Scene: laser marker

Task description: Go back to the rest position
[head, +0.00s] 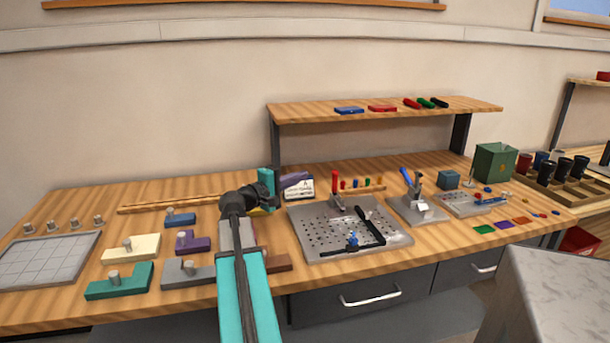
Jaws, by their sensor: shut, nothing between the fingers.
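My arm reaches up from the bottom centre over the front of the wooden workbench (330,178). Its dark wrist bends to the right above the bench. My gripper (304,179) is at the end of it, small and partly hidden by the wrist, in front of a white card with writing (300,191). It is shut and holds nothing.
Left are a grey grid plate (45,262) and several knobbed blocks, including a green one (118,285). A clamp (418,207), a green box (495,162) and black cups stand right. A raised shelf (385,113) spans behind. A grey surface (555,290) fills the lower right.

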